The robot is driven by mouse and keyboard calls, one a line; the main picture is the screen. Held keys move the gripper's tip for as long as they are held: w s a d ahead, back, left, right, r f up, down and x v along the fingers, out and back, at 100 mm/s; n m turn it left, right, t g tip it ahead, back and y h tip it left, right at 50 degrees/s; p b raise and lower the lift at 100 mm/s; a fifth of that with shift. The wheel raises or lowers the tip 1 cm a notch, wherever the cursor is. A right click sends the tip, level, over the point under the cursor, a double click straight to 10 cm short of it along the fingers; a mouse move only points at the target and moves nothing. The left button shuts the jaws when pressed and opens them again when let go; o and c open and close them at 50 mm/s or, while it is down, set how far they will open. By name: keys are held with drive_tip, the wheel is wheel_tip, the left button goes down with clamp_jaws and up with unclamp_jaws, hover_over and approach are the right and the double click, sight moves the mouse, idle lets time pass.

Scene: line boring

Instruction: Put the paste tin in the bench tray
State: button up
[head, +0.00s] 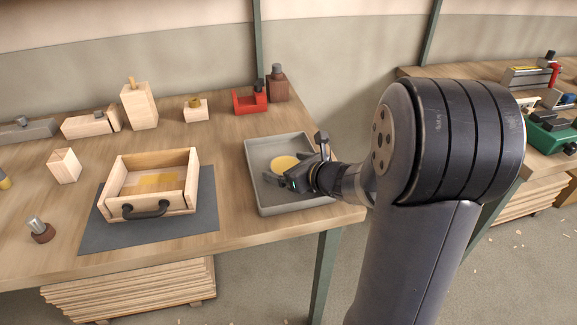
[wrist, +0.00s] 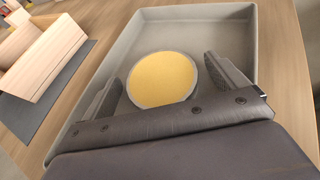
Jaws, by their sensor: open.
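The paste tin (head: 284,163) is a low round tin with a yellow top. It sits inside the grey bench tray (head: 262,201) at the right end of the workbench. In the wrist view the tin (wrist: 162,79) rests within the walls of the tray (wrist: 262,40). My gripper (head: 284,181) is in the tray area at the near side of the tin. In the wrist view its two fingers (wrist: 162,82) are spread apart on either side of the tin's near part, with gaps visible. It is open and holds nothing.
A wooden box with a dark handle (head: 150,205) stands on a dark mat (head: 202,210) left of the tray. Wooden blocks (head: 140,106) and a red tool (head: 249,100) stand along the back. A second bench (head: 545,140) is at the right.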

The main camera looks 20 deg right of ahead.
drive_tip(key=shift+r, duration=0.15)
drive_tip(key=shift+s+r+p, duration=0.1)
drive_tip(key=shift+r+p, duration=0.05)
drive_tip(key=shift+p, duration=0.15)
drive_tip(key=p+v, duration=0.1)
drive_tip(key=v, duration=1)
drive_tip(key=shift+s+d+p, duration=0.25)
drive_tip(key=shift+s+p, duration=0.1)
drive_tip(key=b+x, duration=0.1)
drive_tip(key=x, duration=0.5)
drive_tip(key=b+x, duration=0.1)
drive_tip(key=x, duration=0.5)
drive_tip(key=shift+w+a+f+b, duration=0.15)
drive_tip(key=shift+a+f+b, duration=0.05)
drive_tip(key=shift+f+b, duration=0.15)
drive_tip(key=shift+d+r+p, duration=0.1)
drive_tip(key=shift+r+p, duration=0.5)
drive_tip(key=shift+r, duration=0.65)
